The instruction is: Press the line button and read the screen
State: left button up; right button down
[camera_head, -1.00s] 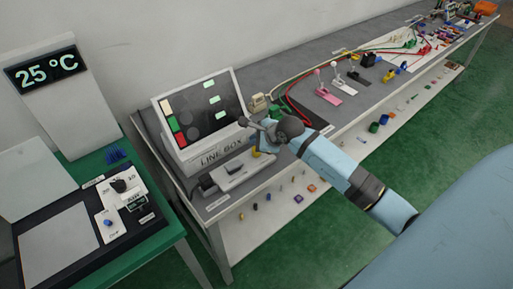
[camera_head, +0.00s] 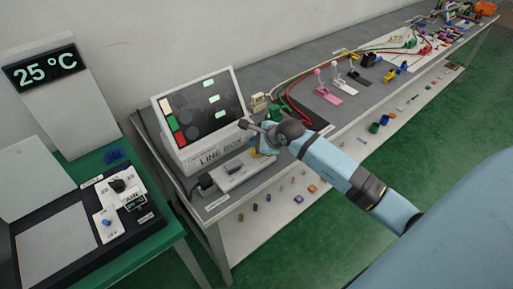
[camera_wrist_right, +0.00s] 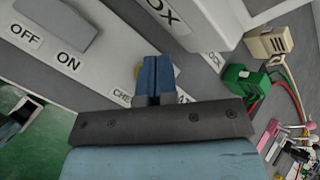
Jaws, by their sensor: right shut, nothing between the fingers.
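The white line box (camera_head: 221,151) stands on the grey bench with its tilted dark screen (camera_head: 208,116) facing me. The screen shows cream, green and red blocks at its left and small light-green labels too small to read. My right gripper (camera_head: 262,150) is at the box's front right corner, over a small yellow part that it mostly covers. In the right wrist view the shut, empty blue fingers (camera_wrist_right: 154,76) point at the box front, and a yellow edge (camera_wrist_right: 137,70) shows beside them. I cannot tell whether they touch it. My left gripper is out of view.
A grey switch unit (camera_head: 231,172) sits in front of the box; OFF and ON labels show in the wrist view. A green connector (camera_wrist_right: 244,79) and cables lie to the right. Pink and white levers (camera_head: 328,91) stand farther along. A 25 °C display (camera_head: 45,68) is at left.

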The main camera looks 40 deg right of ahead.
jog(key=shift+f+b, duration=0.35)
jog(key=shift+f, duration=0.15)
jog(key=shift+r, duration=0.1)
dwell(0.5)
jog(key=shift+r+p, duration=0.7)
jog(key=shift+r, duration=0.25)
jog(key=shift+r+p, duration=1.6)
jog(key=shift+r, duration=0.95)
jog(key=shift+f, duration=0.1)
